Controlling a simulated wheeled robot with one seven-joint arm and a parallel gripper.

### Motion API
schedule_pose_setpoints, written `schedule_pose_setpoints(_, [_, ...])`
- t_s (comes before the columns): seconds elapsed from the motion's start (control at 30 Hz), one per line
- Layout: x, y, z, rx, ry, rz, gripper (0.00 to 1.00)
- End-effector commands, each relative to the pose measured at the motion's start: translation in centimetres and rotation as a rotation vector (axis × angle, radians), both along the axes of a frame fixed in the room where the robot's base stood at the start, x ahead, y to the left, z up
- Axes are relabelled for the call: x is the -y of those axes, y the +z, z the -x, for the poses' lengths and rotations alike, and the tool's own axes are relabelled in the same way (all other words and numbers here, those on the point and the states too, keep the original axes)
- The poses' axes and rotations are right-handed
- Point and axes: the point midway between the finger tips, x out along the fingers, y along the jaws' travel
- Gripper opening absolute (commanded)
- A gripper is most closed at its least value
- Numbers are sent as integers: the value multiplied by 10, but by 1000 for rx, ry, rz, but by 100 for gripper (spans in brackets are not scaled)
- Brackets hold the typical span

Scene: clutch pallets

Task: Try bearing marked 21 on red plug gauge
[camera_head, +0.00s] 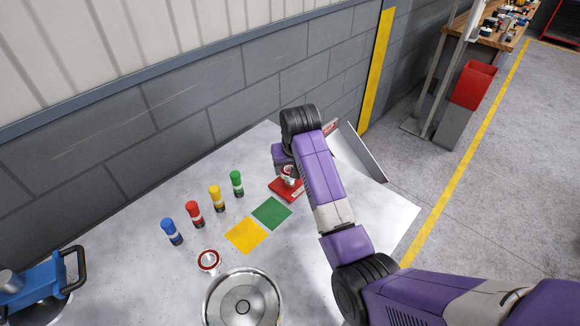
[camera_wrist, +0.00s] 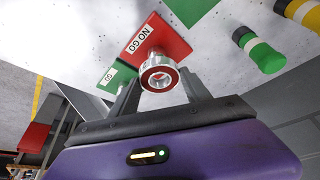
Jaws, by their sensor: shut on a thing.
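My gripper (camera_wrist: 160,84) is shut on a silver bearing (camera_wrist: 159,74) with a red ring on its face. The bearing is at the red NO GO plate (camera_wrist: 172,36); I cannot tell if it touches it. In the head view the red plate (camera_head: 284,192) is partly behind my arm. The red plug gauge (camera_head: 194,212) stands upright in a row between the blue (camera_head: 171,231) and yellow (camera_head: 216,198) ones, with a green one (camera_head: 236,183) at the end. A second red-ringed bearing (camera_head: 208,261) lies on the table. No number is readable.
Green (camera_head: 271,212) and yellow (camera_head: 246,235) squares lie mid-table. A large round metal part (camera_head: 243,298) is at the front, and a blue device with a black handle (camera_head: 35,280) at the left. A green GO plate (camera_wrist: 117,74) shows beside the red one.

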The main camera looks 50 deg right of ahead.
Motion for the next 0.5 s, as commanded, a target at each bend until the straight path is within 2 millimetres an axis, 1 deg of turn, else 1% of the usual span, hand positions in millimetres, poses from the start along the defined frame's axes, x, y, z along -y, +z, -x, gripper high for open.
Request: schedule_pose_setpoints(0.5, [0, -6, 0, 2, 0, 1, 2])
